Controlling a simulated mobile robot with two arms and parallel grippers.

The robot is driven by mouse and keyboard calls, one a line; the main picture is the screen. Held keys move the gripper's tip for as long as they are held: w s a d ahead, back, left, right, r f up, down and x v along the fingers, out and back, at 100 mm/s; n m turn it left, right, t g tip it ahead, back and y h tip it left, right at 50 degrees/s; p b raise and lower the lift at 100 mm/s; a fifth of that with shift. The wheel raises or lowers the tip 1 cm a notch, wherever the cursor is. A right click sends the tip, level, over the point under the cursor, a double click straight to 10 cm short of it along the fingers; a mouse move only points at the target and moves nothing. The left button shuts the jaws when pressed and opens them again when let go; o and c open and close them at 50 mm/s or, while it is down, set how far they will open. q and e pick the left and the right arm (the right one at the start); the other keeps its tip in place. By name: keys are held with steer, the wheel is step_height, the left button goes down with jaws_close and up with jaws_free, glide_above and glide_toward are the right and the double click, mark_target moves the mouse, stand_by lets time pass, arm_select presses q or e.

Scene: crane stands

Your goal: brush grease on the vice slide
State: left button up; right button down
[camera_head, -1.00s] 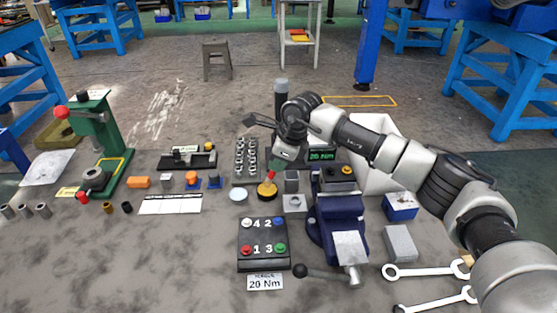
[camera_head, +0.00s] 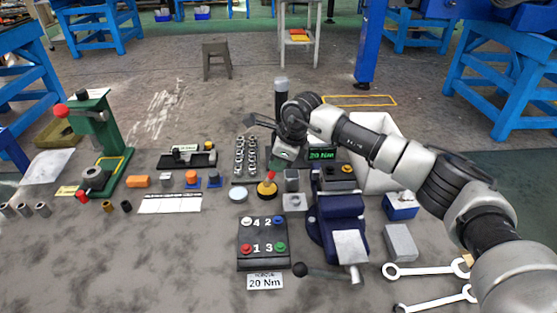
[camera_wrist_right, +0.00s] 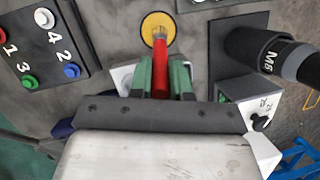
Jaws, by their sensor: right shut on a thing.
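My right gripper (camera_head: 275,168) is shut on the red handle of a brush (camera_head: 270,177), above the small tin of yellow grease (camera_head: 267,189). In the right wrist view the green fingers (camera_wrist_right: 161,70) close on both sides of the red handle (camera_wrist_right: 160,60). The brush's far end meets the yellow grease (camera_wrist_right: 158,26) in that view; its bristles cannot be made out. The blue vice (camera_head: 338,207) stands to the right of the tin, with its pale metal slide (camera_head: 350,246) toward the front. My left gripper is not in view.
A panel with numbered coloured buttons (camera_head: 263,243) lies in front of the tin. A socket tray (camera_head: 239,167) is behind it, and a torque display (camera_head: 321,155) stands behind the vice. Wrenches (camera_head: 425,270) lie front right. The front left bench is clear.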

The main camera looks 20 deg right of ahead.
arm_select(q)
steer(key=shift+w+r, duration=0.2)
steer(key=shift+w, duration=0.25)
arm_select(e)
steer(key=shift+f, duration=0.35)
stand_by(0.5)
steer(key=shift+b, duration=0.3)
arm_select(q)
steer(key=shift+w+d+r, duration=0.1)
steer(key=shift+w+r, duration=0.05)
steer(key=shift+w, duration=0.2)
